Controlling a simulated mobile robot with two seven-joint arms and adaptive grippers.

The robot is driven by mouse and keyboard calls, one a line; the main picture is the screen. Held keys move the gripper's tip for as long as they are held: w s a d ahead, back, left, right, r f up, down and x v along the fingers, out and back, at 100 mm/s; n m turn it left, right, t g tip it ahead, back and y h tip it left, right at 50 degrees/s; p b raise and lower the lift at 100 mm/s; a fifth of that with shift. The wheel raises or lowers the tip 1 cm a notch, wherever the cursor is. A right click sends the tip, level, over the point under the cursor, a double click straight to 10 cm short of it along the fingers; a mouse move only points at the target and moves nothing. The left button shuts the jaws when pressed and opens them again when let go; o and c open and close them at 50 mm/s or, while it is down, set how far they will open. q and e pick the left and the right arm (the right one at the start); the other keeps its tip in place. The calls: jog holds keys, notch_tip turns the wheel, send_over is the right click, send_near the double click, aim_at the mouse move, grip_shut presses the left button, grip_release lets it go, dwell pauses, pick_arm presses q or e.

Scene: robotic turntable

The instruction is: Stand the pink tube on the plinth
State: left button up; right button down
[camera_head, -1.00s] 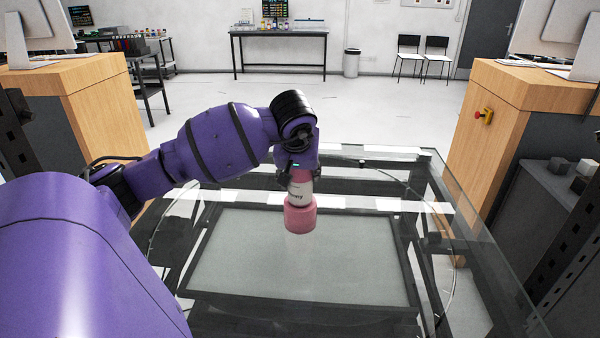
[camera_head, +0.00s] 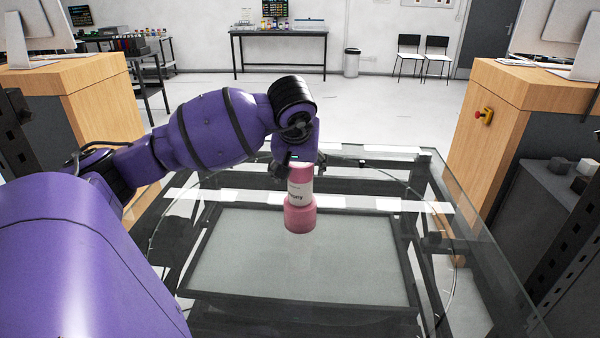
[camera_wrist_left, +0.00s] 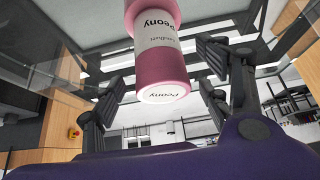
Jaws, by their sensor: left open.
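The pink tube (camera_head: 300,188), with a white "Peony" label, stands upright on a wider, short pink cylinder (camera_head: 299,219) that looks like the plinth. In the left wrist view the tube (camera_wrist_left: 162,62) shows its white "Peony" end facing the camera, with the wider pink part (camera_wrist_left: 152,12) beyond it. My left gripper (camera_head: 291,168) is at the tube's upper end, partly hidden by my wrist. In the left wrist view its fingers (camera_wrist_left: 162,82) are spread apart on either side of the tube, with gaps visible. My right gripper is not in view.
The plinth stands on a glass-topped table (camera_head: 350,265) with a dark frame and free room around it.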

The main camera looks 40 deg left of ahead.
pick_arm(q)
jog(key=v, duration=0.8)
jog(key=shift+s+d+r, duration=0.15)
jog(key=shift+s+r, duration=0.05)
jog(key=shift+r, duration=0.15)
jog(key=shift+f, duration=0.1)
